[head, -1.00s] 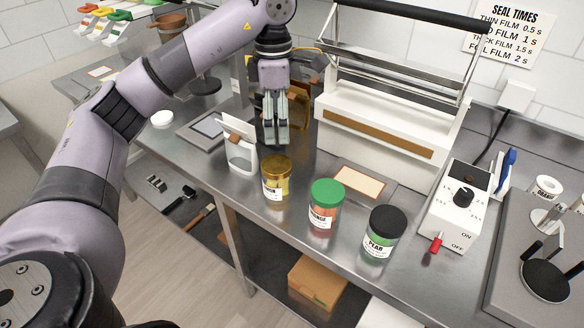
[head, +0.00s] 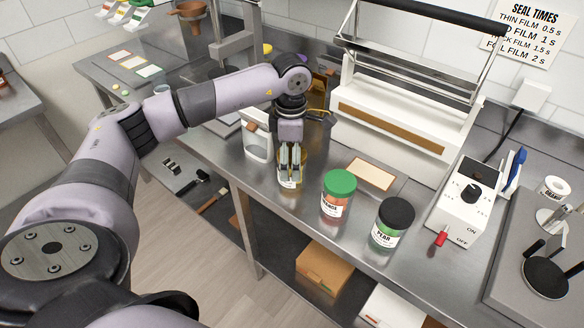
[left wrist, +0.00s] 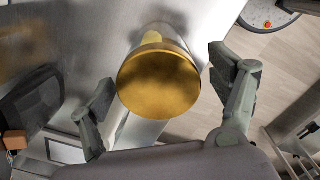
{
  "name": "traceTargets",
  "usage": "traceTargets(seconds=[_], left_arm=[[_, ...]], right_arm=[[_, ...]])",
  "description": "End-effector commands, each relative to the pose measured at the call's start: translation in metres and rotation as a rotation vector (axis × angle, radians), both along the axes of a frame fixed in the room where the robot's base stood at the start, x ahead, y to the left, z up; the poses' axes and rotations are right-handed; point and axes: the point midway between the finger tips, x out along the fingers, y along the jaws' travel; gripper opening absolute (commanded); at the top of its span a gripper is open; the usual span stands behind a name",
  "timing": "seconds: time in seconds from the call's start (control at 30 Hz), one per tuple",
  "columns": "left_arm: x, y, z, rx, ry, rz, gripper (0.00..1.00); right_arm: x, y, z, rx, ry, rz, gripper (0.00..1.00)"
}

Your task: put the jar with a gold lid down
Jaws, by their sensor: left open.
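The jar with a gold lid (head: 289,181) stands upright on the steel table, left of the other jars. In the head view my left gripper (head: 290,172) is over it, pointing down, and hides most of it. The left wrist view shows the gold lid (left wrist: 158,82) from above, between the two spread fingers of my left gripper (left wrist: 162,118). Gaps show between the lid and both fingers, so the gripper is open around or just above the jar; its exact height is unclear. My right gripper is not in view.
A green-lidded jar (head: 338,194) and a black-lidded jar (head: 391,223) stand to the right. A white pouch holder (head: 257,142) is close on the left. The white sealer (head: 390,125) stands behind. A tan card (head: 371,172) lies flat, and the table's front edge is near.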

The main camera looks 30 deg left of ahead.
Motion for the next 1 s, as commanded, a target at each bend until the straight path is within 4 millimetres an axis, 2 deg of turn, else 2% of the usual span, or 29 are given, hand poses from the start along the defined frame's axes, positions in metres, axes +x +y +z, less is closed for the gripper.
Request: traceTargets(seconds=[0.07,0.2,0.5,1.0], left_arm=[[0.000,-0.001,-0.010,0.000,0.004,0.000,0.83],[0.001,-0.001,-0.028,0.000,0.002,0.000,0.83],[0.001,-0.001,-0.033,-0.001,-0.001,0.000,0.82],[0.001,-0.001,-0.032,-0.001,-0.001,0.000,0.49]], right_arm=[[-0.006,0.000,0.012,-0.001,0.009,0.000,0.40],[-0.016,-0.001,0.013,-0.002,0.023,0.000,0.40],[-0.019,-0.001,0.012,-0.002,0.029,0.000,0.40],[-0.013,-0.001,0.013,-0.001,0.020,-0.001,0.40]])
